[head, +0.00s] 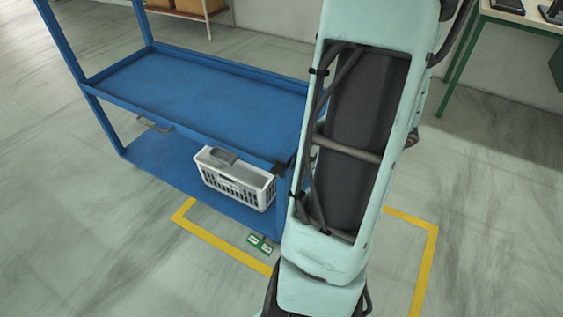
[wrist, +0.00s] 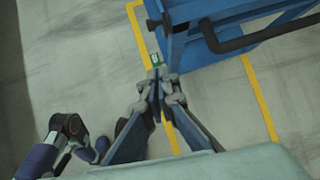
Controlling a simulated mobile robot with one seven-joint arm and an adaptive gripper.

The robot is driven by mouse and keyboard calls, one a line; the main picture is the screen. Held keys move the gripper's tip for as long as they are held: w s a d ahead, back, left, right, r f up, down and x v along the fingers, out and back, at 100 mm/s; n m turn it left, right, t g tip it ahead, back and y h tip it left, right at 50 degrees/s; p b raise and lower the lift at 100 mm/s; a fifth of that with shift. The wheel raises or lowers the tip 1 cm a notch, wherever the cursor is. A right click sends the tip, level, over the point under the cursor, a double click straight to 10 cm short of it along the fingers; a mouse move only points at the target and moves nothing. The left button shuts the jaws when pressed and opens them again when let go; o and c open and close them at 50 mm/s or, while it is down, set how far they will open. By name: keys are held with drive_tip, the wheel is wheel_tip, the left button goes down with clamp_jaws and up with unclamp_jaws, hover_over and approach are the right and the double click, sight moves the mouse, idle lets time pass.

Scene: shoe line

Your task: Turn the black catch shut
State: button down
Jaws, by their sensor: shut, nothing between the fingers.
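A small black piece, which looks like the catch (head: 279,167), sits at the near right corner of the blue cart's (head: 190,125) upper shelf, beside my arm. A dark piece, probably the same catch (wrist: 153,24), shows at the cart's corner in the wrist view; its turn position is too small to tell. My gripper (wrist: 158,74) is shut and empty, its fingertips together below the cart's corner in the wrist picture and apart from the dark piece. In the head view my arm hides the cart's right end, and my gripper is not seen.
A grey-white basket (head: 238,178) stands on the cart's lower shelf. A dark bar handle (wrist: 232,43) sticks out from the cart. Green-and-white tags (head: 260,243) lie on the floor by yellow lines (head: 226,247). A green-legged table (head: 520,18) stands at back right. Floor at left is clear.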

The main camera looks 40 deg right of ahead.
sight(276, 173)
drive_tip(key=shift+w+a+f+m, duration=0.2)
drive_tip(key=shift+a+f+m, duration=0.15)
drive_tip(key=shift+f+m, duration=0.1)
drive_tip(key=w+a+f+b, duration=0.2)
drive_tip(key=w+f+b, duration=0.1)
drive_tip(key=w+f, duration=0.5)
drive_tip(key=shift+w+f, duration=0.35)
drive_tip(key=shift+w, duration=0.45)
drive_tip(key=shift+w+a+r, duration=0.1)
drive_tip(key=shift+a+r, duration=0.05)
